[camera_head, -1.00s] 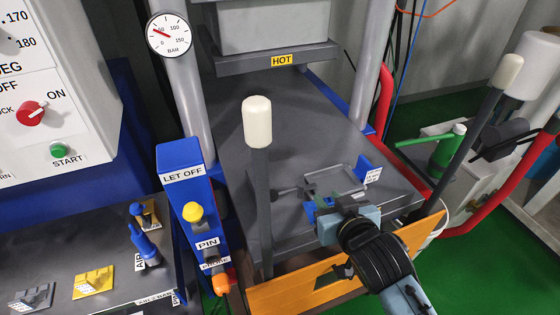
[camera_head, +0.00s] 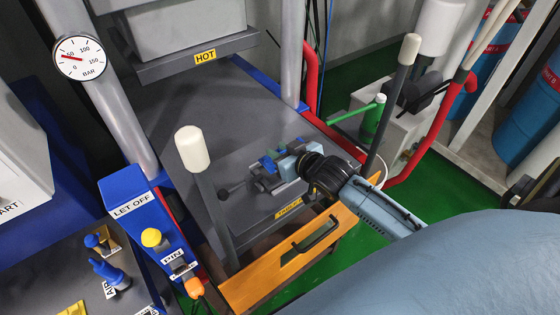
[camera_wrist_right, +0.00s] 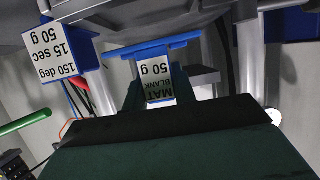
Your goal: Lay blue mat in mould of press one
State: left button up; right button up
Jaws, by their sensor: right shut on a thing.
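My right gripper (camera_head: 278,168) comes in from the right, over the front part of the press bed (camera_head: 200,115). In the right wrist view it is shut on the blue mat (camera_wrist_right: 150,50), whose white tag reads MAT BLANK 50 g. In the head view only a small blue part (camera_head: 268,162) shows beside the fingers. The grey mould (camera_head: 263,184) lies under and beside the gripper, largely hidden. I cannot tell whether the mat touches it. My left gripper is not in view.
White-topped posts stand left (camera_head: 192,148) and right (camera_head: 409,50) of the bed. An orange drawer front (camera_head: 285,262) with a dark handle lies below. The HOT-marked upper block (camera_head: 190,50) hangs above the bed. A recipe card (camera_wrist_right: 65,57) shows beside the mat.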

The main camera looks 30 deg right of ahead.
jog(key=shift+f, duration=1.8)
jog(key=o, duration=1)
jog(key=shift+f, duration=0.1)
jog(key=v, duration=1.2)
